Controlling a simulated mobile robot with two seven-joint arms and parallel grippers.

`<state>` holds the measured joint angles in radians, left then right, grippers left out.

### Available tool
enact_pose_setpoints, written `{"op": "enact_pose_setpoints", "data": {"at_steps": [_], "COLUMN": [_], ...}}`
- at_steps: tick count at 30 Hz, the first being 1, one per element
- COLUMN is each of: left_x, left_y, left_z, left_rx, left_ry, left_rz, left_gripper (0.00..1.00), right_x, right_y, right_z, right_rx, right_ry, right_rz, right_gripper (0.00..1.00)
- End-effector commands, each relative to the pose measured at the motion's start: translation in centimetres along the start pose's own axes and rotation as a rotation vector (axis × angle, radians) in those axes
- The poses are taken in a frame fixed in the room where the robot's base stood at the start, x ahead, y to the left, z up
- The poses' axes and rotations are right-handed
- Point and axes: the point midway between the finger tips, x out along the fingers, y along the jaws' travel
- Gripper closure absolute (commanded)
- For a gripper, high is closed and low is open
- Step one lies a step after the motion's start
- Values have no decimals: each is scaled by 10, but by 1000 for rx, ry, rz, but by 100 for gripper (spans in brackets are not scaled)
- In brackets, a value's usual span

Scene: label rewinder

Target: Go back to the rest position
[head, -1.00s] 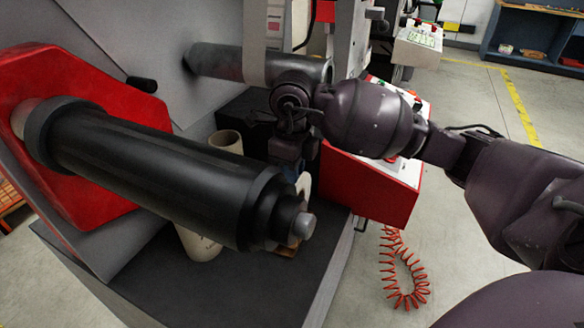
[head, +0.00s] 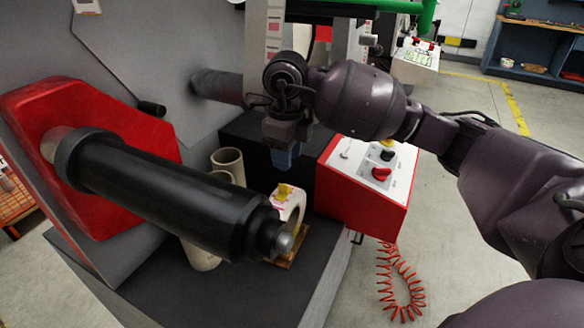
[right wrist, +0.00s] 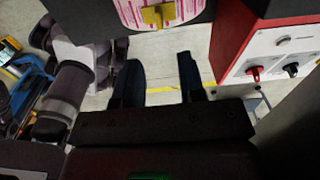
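My right gripper (head: 285,158) points down above the machine's dark shelf, its fingers partly hidden in the head view. In the right wrist view the two fingers (right wrist: 160,78) stand apart with nothing between them. A label roll (head: 293,212) with pink marks and a yellow piece on it stands below and apart from the gripper, on a small wooden base (head: 287,250). The roll also shows at the top of the right wrist view (right wrist: 188,10). My left gripper is in neither view.
A black rewinder shaft (head: 160,195) juts out from a red plate (head: 95,115) at left. Cardboard cores (head: 228,160) stand behind it. A red control box (head: 362,195) with knobs is right of the gripper. A coiled red hose (head: 398,280) hangs below it. Floor at right is open.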

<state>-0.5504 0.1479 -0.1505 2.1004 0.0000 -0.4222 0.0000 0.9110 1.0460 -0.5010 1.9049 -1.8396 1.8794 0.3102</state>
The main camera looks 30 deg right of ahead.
Motion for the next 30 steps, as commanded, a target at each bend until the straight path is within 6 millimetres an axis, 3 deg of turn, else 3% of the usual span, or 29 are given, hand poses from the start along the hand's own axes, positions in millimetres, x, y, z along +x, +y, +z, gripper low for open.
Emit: {"op": "enact_pose_setpoints", "data": {"at_steps": [1, 6, 13, 17, 20, 24, 30], "left_x": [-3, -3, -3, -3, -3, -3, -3], "left_y": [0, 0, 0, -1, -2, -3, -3], "left_z": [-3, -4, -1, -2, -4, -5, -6], "left_rx": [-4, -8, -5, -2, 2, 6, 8], "left_ry": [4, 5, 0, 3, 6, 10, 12], "left_rz": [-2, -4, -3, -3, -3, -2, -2], "left_gripper": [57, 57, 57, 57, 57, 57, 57], "right_x": [-11, -18, -17, -7, 9, 29, 31], "right_y": [0, 0, 1, 14, 40, 95, 166], "right_z": [0, 0, 0, 4, 9, 19, 26], "right_rx": [0, 1, -1, -22, -52, -80, -24], "right_ry": [-5, 0, 1, -30, -91, -228, -450], "right_rz": [-3, -1, 5, 65, 181, 434, 830], "right_gripper": [63, 63, 63, 63, 63, 63, 63]}}
